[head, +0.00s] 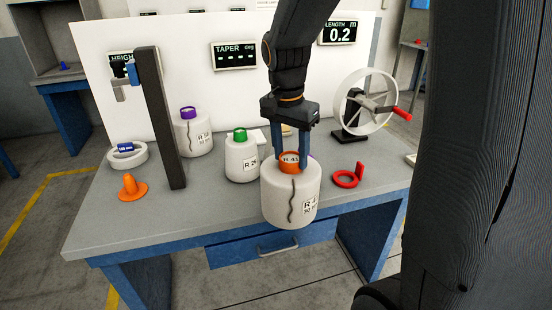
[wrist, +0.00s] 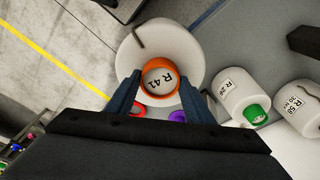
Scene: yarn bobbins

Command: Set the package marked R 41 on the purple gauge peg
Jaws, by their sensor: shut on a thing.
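The package marked R 41 (head: 290,197) is a white bobbin with an orange top and a dark wavy strand down its side. My gripper (head: 291,162) is shut on the orange top and holds the package upright at the table's front edge. In the wrist view the package (wrist: 190,52) sits between the fingers of my gripper (wrist: 159,90), with R 41 readable on its top. A purple thing (wrist: 178,116), perhaps the purple gauge peg, shows just beyond the fingers in the wrist view. In the head view it is mostly hidden behind my gripper and the package.
A green-topped bobbin (head: 241,160) and a purple-topped bobbin (head: 195,135) stand on the table (head: 100,225). A dark upright post (head: 160,120), an orange cone (head: 130,188), a white ring (head: 126,157), a red ring piece (head: 347,179) and a handwheel (head: 366,103) stand around them.

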